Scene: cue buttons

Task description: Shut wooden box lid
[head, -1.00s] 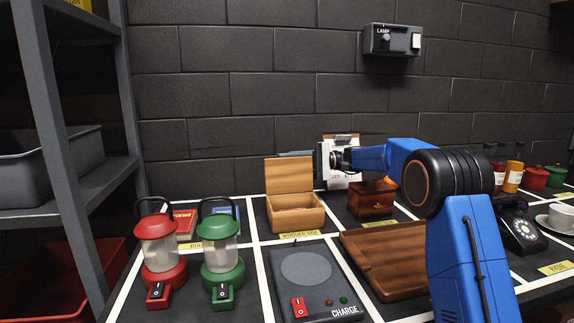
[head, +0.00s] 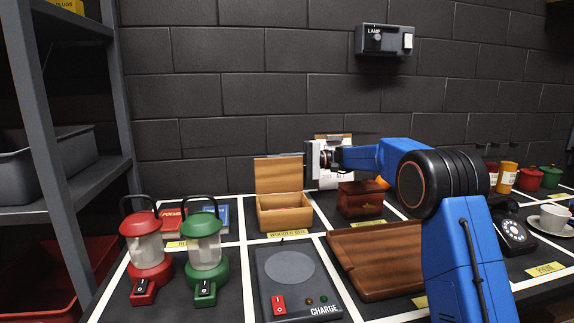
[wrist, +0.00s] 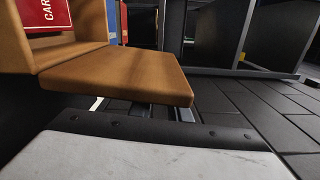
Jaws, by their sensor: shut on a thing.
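The wooden box (head: 284,219) stands on the table with its lid (head: 278,175) raised roughly upright at the back. My gripper (head: 293,155) reaches in from the right at the lid's upper right edge and is shut on the lid. In the wrist view the lid (wrist: 125,75) is a tan board sticking out just ahead of my gripper (wrist: 155,110), whose fingers are mostly hidden behind it. A red card (wrist: 45,14) with white letters shows at upper left there. The box's inside shows only as a narrow strip in the head view.
A reddish-brown box (head: 358,199) stands to the right, below my arm. A wooden tray (head: 375,262) and a charge pad (head: 290,270) lie in front. Red (head: 148,252) and green (head: 205,250) lanterns stand at left. A dark brick wall (head: 220,110) is behind.

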